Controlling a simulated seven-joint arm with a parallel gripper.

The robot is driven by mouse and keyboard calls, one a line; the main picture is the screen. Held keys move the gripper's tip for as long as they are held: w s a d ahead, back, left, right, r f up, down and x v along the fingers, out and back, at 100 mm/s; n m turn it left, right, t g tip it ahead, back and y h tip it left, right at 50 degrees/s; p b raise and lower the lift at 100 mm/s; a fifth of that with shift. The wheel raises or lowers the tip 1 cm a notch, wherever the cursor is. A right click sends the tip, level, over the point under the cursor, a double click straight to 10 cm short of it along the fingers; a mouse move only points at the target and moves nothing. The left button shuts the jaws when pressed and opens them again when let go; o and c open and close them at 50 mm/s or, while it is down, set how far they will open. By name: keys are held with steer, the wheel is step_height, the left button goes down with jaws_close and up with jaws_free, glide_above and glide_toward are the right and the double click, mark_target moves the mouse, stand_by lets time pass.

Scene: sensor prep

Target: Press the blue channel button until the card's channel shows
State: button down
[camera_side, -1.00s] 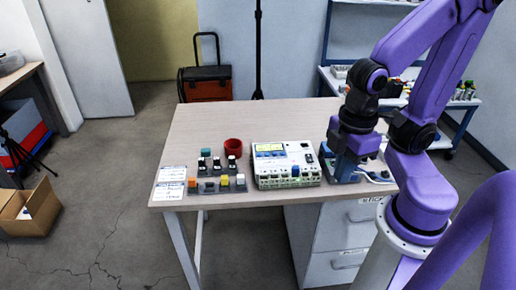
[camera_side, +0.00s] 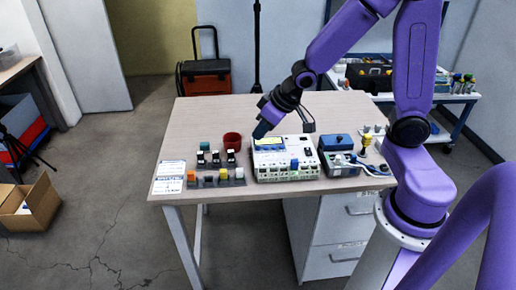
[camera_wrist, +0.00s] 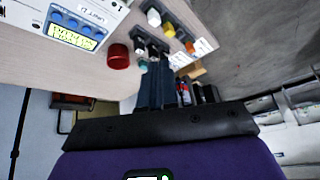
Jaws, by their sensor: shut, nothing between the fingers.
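The white instrument (camera_side: 300,150) stands on the table. In the wrist view its panel shows at the upper left, with a row of blue buttons (camera_wrist: 71,22) beside a lit yellow display (camera_wrist: 72,37). The display's characters are too small to read surely. Two printed cards (camera_side: 168,177) lie at the table's front left, their text unreadable. My gripper (camera_side: 259,134) is shut and empty, tilted down over the instrument's back left part. Its fingers also show in the wrist view (camera_wrist: 156,66), apart from the buttons in that picture. Whether they touch the instrument is unclear.
A red cup (camera_side: 232,141) stands just left of the instrument. Several small blocks with coloured caps (camera_side: 216,179) stand in front of it. A blue-topped box (camera_side: 336,143) with cables is at the right. The table's back left is clear.

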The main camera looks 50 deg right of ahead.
steer(key=w+d+f+m+t, duration=0.1)
steer(key=w+d+f+m, duration=0.15)
steer(key=w+d, duration=0.3)
steer(key=m+t+y, duration=0.2)
steer(key=m, duration=0.3)
glide_above(258, 148)
steer(key=shift+s+d+f+n, duration=0.15)
steer(key=shift+s+f, duration=0.05)
steer(key=shift+f, duration=0.25)
steer(key=shift+s+d+f+n, duration=0.1)
steer(key=shift+s+d+f, duration=0.1)
steer(key=shift+f, duration=0.25)
steer(key=shift+f, duration=4.4)
steer(key=shift+f, duration=0.15)
steer(key=shift+f, duration=0.3)
